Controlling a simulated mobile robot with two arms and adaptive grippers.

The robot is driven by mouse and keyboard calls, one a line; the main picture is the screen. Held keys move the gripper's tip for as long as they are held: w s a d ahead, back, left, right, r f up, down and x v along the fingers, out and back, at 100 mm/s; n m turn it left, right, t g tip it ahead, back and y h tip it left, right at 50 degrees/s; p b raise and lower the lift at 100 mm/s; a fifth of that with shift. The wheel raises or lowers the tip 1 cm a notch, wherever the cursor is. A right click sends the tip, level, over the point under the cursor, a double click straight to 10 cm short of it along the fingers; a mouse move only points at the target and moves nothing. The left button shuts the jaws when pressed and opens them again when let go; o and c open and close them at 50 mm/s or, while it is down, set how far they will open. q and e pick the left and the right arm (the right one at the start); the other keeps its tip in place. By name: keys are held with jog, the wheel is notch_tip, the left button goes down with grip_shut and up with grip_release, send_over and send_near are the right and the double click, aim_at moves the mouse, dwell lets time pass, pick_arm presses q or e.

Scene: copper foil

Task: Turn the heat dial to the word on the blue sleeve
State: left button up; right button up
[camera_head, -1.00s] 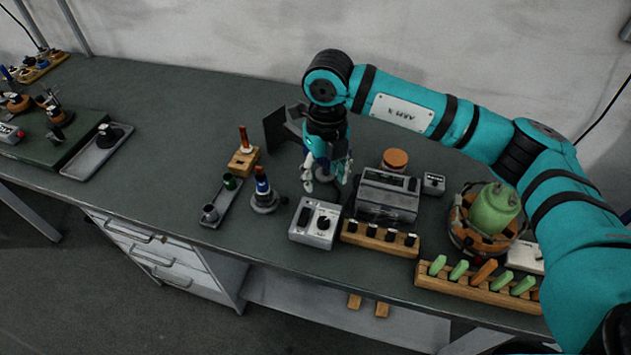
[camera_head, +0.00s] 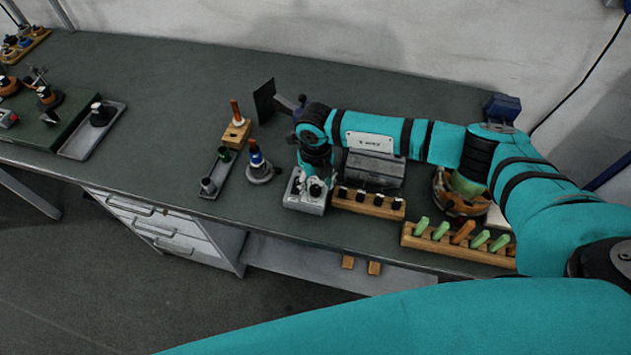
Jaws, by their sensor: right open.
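A pale control box (camera_head: 303,206) stands near the front edge of the bench. In the earlier picture it shows a black switch on its left and a round dial on its right. A tool with a blue sleeve (camera_head: 256,157) stands upright in a round base left of the box; any word on it is too small to read. My right gripper (camera_head: 315,184) is open, pointing down at the dial side of the box, and hides much of the dial. I cannot tell whether its fingers touch the dial. My left gripper is not in view.
A wooden block with black knobs (camera_head: 368,204) sits right of the box, with a grey case (camera_head: 375,169) behind. A rack of green and orange handles (camera_head: 458,243) stands farther right. A narrow tray (camera_head: 213,177) lies left. The bench's left middle is clear.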

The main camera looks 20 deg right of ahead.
jog(key=shift+w+f, duration=0.15)
jog(key=shift+f, duration=0.9)
jog(key=shift+c, duration=0.3)
jog(key=shift+r, duration=0.1)
jog(key=shift+c, duration=1.1)
grip_shut()
